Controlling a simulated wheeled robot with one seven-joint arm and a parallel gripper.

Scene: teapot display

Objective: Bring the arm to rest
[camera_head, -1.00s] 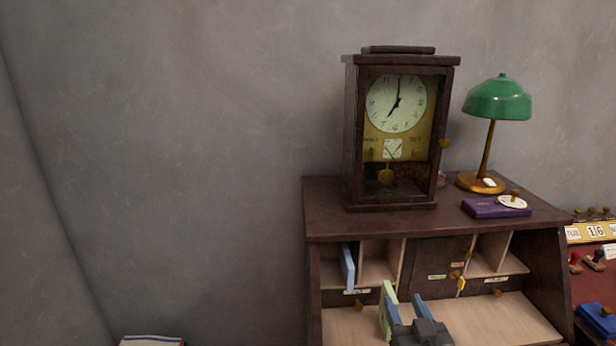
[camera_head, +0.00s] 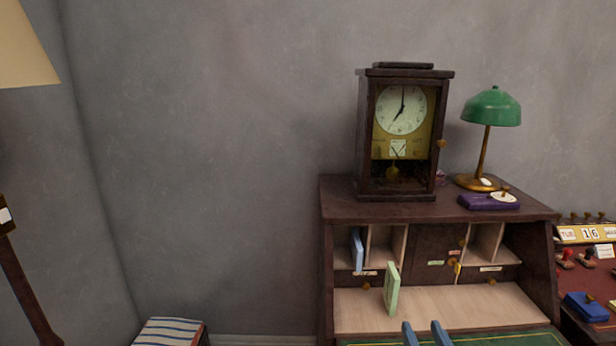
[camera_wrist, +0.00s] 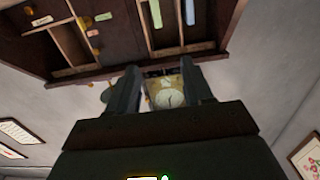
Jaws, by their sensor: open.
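My gripper (camera_head: 425,334) shows at the bottom of the head view as two blue-grey fingertips with a gap between them, in front of the wooden desk (camera_head: 330,215). It also shows in the wrist view (camera_wrist: 160,82), open and empty, with the picture upside down. A pale green book (camera_head: 391,289) stands upright on the desk's light wooden ledge, apart from the gripper. The rest of my arm is out of the head view.
A blue book (camera_head: 357,250) leans in the left compartment. A dark clock (camera_head: 366,135), a green lamp (camera_head: 491,107) and a purple box (camera_head: 480,202) stand on top. A striped stool (camera_head: 170,331) is at lower left, a floor lamp (camera_head: 25,45) at far left.

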